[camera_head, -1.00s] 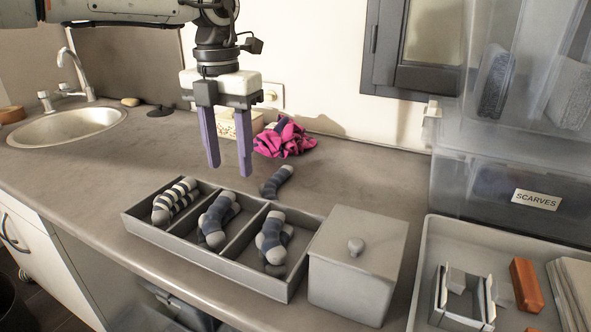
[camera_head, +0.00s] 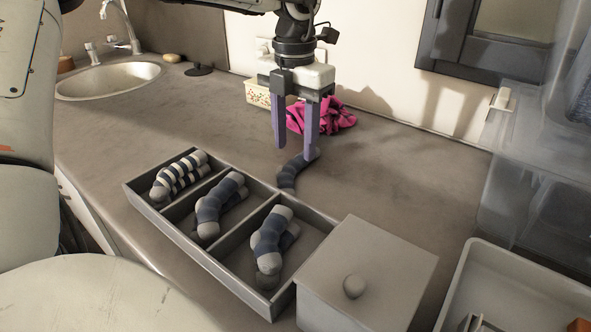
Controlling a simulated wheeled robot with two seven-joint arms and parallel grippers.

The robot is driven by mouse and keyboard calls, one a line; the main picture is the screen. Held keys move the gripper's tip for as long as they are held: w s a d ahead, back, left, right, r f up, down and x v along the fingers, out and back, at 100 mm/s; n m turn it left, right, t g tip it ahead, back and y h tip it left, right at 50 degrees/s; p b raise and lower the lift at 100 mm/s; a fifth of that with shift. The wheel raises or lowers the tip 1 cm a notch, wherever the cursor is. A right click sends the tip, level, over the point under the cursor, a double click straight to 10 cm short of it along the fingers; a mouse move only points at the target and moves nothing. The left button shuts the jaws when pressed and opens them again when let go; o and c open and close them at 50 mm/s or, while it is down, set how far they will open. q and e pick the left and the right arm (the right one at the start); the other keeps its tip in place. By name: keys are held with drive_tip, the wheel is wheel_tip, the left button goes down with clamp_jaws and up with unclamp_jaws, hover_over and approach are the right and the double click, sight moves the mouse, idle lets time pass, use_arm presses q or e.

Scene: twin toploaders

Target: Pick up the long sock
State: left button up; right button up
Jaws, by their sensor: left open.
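A dark blue-grey sock (camera_head: 290,172) lies alone on the counter behind the divided tray. My left gripper (camera_head: 294,152) is open, its two purple fingers pointing down just above and behind this sock. The right fingertip overlaps the sock's far end in the picture; I cannot tell whether they touch. More socks lie in the tray: striped ones (camera_head: 178,175) in the left compartment, blue-grey ones (camera_head: 217,206) in the middle and blue-grey ones (camera_head: 270,241) in the right. My right gripper is not in view.
The grey divided tray (camera_head: 141,203) stands in front of the lone sock. A lidded grey box (camera_head: 378,262) is to its right, with a pale tray (camera_head: 510,268) beyond. A pink cloth (camera_head: 338,115) and patterned box (camera_head: 257,96) lie behind the gripper. A sink (camera_head: 108,80) is at left.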

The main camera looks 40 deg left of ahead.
sight(294, 161)
use_arm(q)
wheel_tip(294, 161, down, 4)
drive_tip(key=shift+a+r, duration=0.1)
drive_tip(key=c, duration=1.1)
